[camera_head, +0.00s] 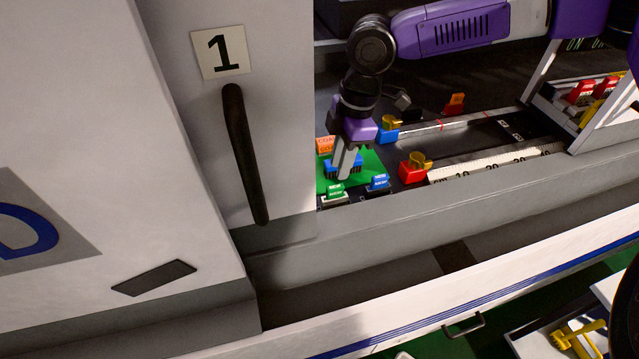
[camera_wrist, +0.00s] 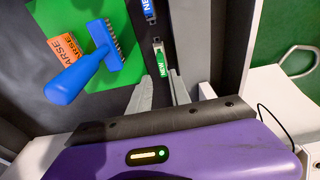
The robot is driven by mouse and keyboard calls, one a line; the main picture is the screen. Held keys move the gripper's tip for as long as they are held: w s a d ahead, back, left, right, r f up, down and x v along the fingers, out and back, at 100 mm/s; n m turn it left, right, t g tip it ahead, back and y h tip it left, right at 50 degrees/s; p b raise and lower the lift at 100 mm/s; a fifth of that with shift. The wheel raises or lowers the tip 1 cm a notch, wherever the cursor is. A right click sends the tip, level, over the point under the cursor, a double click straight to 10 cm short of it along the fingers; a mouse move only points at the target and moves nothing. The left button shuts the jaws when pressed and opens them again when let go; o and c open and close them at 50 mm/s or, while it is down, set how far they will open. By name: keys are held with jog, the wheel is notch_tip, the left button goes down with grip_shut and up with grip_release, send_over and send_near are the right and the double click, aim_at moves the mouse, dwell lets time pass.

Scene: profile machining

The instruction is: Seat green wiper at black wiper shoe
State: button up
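The green wiper, marked NEW, stands at the front of the bed in the head view (camera_head: 335,191). In the wrist view the green wiper (camera_wrist: 160,62) lies just beyond the fingertips, its near end close to the gap between them. My gripper (camera_head: 345,176) points down over the green mat's front part. In the wrist view my gripper (camera_wrist: 162,80) has its two fingers apart with a gap between them, so it is open. I cannot see contact with the wiper. I cannot make out the black wiper shoe in either view.
A blue wiper (camera_head: 378,182) stands right of the green one. A blue brush (camera_wrist: 90,65) lies on the green mat (camera_wrist: 60,18) beside an orange label. A red block with a gold top (camera_head: 412,168) and a ruler (camera_head: 490,163) lie right. A cabinet door (camera_head: 200,120) stands left.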

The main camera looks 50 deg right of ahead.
aim_at(335, 187)
jog(key=shift+w+a+f+p, duration=0.1)
jog(key=shift+a+f+p, duration=0.15)
jog(key=shift+f, duration=1)
jog(key=shift+a+f+p, duration=0.15)
jog(key=shift+f+p, duration=0.05)
jog(key=shift+f, duration=1.05)
jog(key=shift+w+a+f+p, duration=0.1)
jog(key=shift+a+f+p, duration=0.15)
jog(key=shift+f, duration=1)
grip_shut()
